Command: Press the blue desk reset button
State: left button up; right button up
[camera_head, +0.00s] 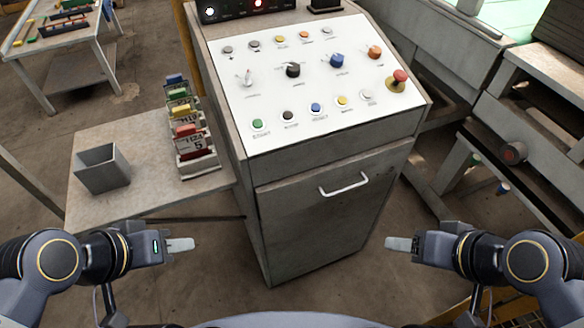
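The control desk's white sloping panel (270,85) stands ahead of me. In its bottom row, a small blue button (316,107) sits between a black button (288,115) and a yellow button (342,100). Its label is too small to read. A larger blue rotary knob (337,60) sits higher on the panel. My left gripper (181,244) is low at the left, apart from the desk. My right gripper (398,243) is low at the right, also apart from it. Each shows a single pale finger side-on, so its opening is hidden. Neither visibly holds anything.
A red mushroom button (400,76) stands up at the panel's right side. A side table (110,205) at left holds a grey open box (102,168) and a rack of coloured tagged items (196,150). A handle (344,185) sticks out of the cabinet front. Space above the panel is clear.

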aim_at(316, 108)
jog(key=k+j+z, duration=0.1)
jog(key=k, duration=0.35)
jog(key=k+j, duration=0.3)
jog(key=k+j+z, duration=0.15)
jog(key=k, duration=0.4)
